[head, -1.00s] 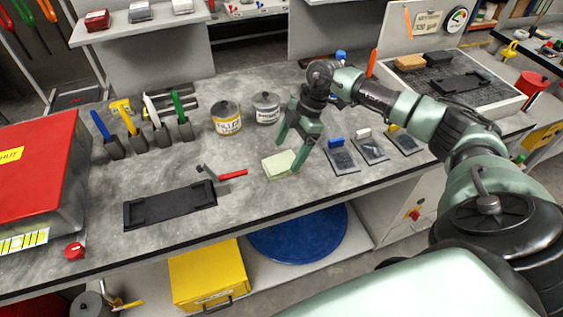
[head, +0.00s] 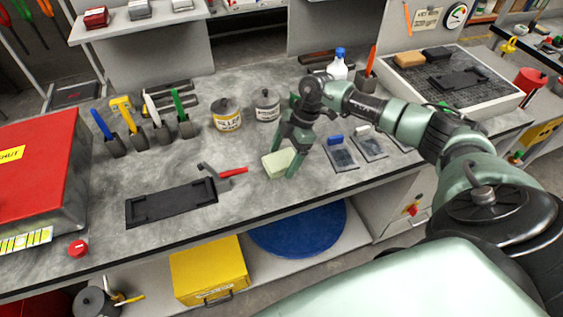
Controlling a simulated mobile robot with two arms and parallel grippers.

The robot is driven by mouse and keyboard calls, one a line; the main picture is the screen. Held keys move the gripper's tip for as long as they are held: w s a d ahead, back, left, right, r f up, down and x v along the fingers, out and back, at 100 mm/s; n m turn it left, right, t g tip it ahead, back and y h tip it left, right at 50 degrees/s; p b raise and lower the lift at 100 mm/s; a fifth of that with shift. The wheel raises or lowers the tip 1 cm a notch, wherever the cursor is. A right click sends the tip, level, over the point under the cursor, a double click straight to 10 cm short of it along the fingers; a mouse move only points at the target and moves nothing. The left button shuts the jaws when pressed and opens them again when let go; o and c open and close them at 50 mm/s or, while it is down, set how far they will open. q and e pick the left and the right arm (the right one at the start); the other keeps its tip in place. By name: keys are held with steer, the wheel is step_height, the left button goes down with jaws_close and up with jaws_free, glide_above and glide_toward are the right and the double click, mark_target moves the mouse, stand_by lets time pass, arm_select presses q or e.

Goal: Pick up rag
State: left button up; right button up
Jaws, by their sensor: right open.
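The rag (head: 276,164) is a pale yellow-green folded block lying on the grey workbench, in the middle of the head view. My right gripper (head: 283,160) is open and points down at the rag. One finger is at the rag's right side, and the other is behind its far edge. I cannot tell whether either finger touches it. My left gripper does not show.
A red-handled tool (head: 232,172) and a black tray (head: 170,204) lie left of the rag. Filler cans (head: 227,118) stand behind it. Small dark pads (head: 342,157) lie to the right. The bench (head: 240,208) is bare toward its front edge.

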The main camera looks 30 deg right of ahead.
mark_target(283, 159)
steer(key=shift+f, duration=0.1)
steer(key=c, duration=1.4)
steer(key=shift+c, duration=0.2)
steer(key=shift+w+r, duration=0.1)
steer(key=shift+r, duration=0.35)
step_height(283, 159, up, 20)
steer(key=b, duration=0.4)
steer(key=shift+f, duration=0.15)
